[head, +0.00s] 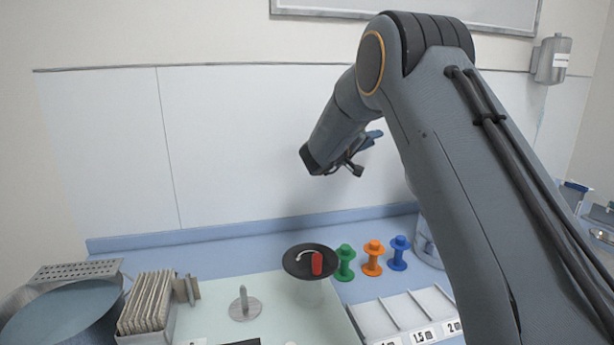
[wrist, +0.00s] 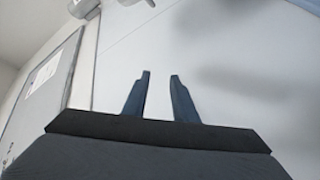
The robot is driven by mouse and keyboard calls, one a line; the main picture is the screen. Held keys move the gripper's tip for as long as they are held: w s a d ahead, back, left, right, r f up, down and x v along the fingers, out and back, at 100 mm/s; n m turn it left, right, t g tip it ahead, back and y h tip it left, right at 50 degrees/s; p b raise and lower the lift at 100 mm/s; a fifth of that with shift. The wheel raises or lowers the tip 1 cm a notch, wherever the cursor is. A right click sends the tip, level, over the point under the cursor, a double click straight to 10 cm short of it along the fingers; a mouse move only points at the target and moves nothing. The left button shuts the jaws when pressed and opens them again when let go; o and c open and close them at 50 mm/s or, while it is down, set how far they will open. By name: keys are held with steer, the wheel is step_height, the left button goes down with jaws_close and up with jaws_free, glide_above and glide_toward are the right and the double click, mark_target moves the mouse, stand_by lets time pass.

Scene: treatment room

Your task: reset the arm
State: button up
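My arm is raised over the counter in the head view, bent at the elbow, with its wrist toward the back wall. My gripper (wrist: 159,85) shows in the wrist view with two blue-grey fingers standing apart and nothing between them. In the head view the gripper (head: 366,150) is partly hidden behind my wrist. It is in the air, well above the counter and touching nothing that I can see.
Below are a black disc (head: 295,257) with a red item (head: 317,264), green (head: 345,263), orange (head: 373,258) and blue (head: 398,253) spools, a labelled white tray (head: 405,312), a peg (head: 243,304) and a file rack (head: 147,302). A dispenser (head: 552,60) hangs upper right.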

steer(key=s+a+f+n+g+y, duration=0.1)
steer(key=s+a+f+y, duration=0.2)
steer(key=s+f+y, duration=0.45)
steer(key=s+a+f+n+g+y, duration=0.1)
steer(key=s+a+f+y, duration=0.3)
steer(key=s, duration=0.6)
steer(key=s+d+f+m+g, duration=0.1)
steer(key=s+f+g, duration=0.2)
steer(key=s, duration=0.8)
steer(key=s+d+f+m+g+y, duration=0.1)
steer(key=s+f+g, duration=0.2)
steer(key=s+f, duration=0.3)
steer(key=s+d+f+m+g, duration=0.1)
steer(key=s+f+g, duration=0.2)
steer(key=s, duration=1.3)
steer(key=shift+s+d+f+g+y, duration=0.1)
steer(key=shift+d+f+g+y, duration=0.1)
steer(key=shift+f, duration=0.15)
steer(key=shift+s+d+f+g+y, duration=0.1)
steer(key=shift+d+f+g, duration=0.1)
steer(key=shift+f, duration=0.15)
